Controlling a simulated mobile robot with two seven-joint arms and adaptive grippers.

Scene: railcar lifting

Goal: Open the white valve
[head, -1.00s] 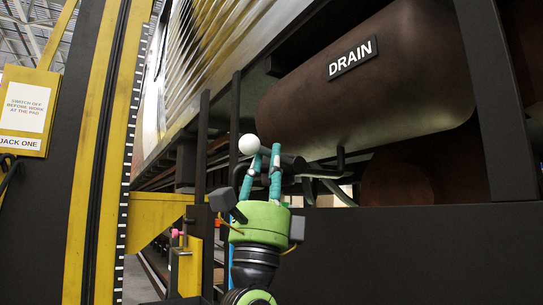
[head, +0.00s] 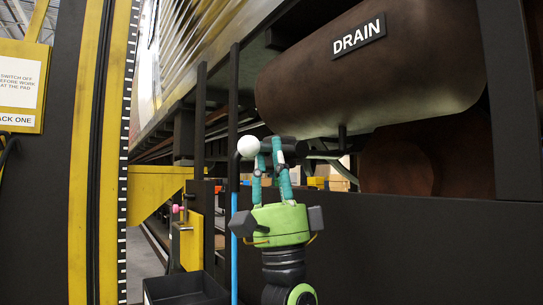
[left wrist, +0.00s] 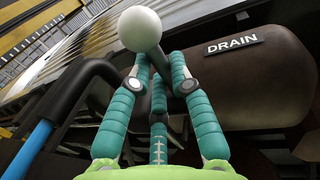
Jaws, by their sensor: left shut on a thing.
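The white valve's round white knob (head: 248,147) sits at the end of a dark lever below the brown tank. It also shows large in the left wrist view (left wrist: 140,29). The tank (head: 370,75) carries a DRAIN label (head: 358,36). My left gripper (head: 271,150) reaches up with teal fingers shut on the lever, just right of the knob. In the left wrist view the fingers (left wrist: 157,85) close around the dark lever (left wrist: 158,62) behind the knob. Part of the lever is hidden by the fingers. My right gripper is not in view.
A black pipe (left wrist: 92,72) with a blue hose (left wrist: 28,148) stands left of my gripper. A dark beam (head: 430,235) crosses at the right. A yellow jack column (head: 88,150) with a bracket stands at the left. A black open bin (head: 186,290) is at the bottom.

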